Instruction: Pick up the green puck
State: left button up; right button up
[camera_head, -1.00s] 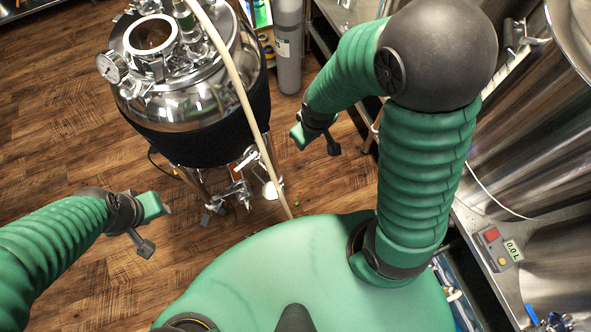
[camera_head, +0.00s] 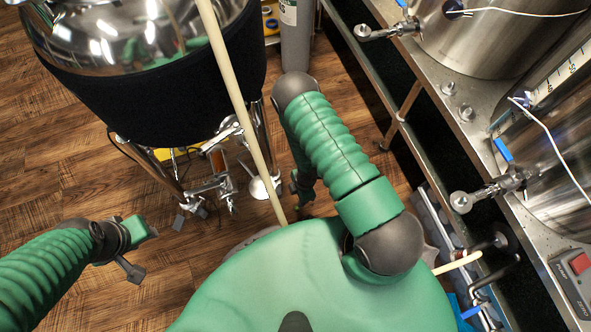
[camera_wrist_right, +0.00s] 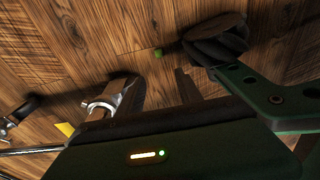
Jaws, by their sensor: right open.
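The green puck (camera_wrist_right: 158,52) is a small green piece on the wooden floor in the right wrist view. My left gripper (camera_head: 143,250) is open and empty above the floor at the left.
A steel tank with a black jacket (camera_head: 150,105) stands ahead on legs with valves (camera_head: 215,180). A pale hose (camera_head: 235,90) runs down from it. A grey cylinder (camera_head: 297,40) is behind. A metal bench (camera_head: 480,125) with vessels lines the right. Bare floor (camera_head: 60,160) lies left.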

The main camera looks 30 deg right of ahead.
jog(key=f+b, duration=0.2)
jog(key=f, duration=0.2)
jog(key=f+b, duration=0.2)
jog(key=f, duration=0.2)
jog(key=shift+a+f, duration=0.2)
jog(key=shift+f, duration=0.2)
notch_tip(320, 180, down, 5)
jog(key=b, duration=0.4)
jog(key=shift+w+r, duration=0.1)
jog(key=shift+r, duration=0.05)
grip_shut()
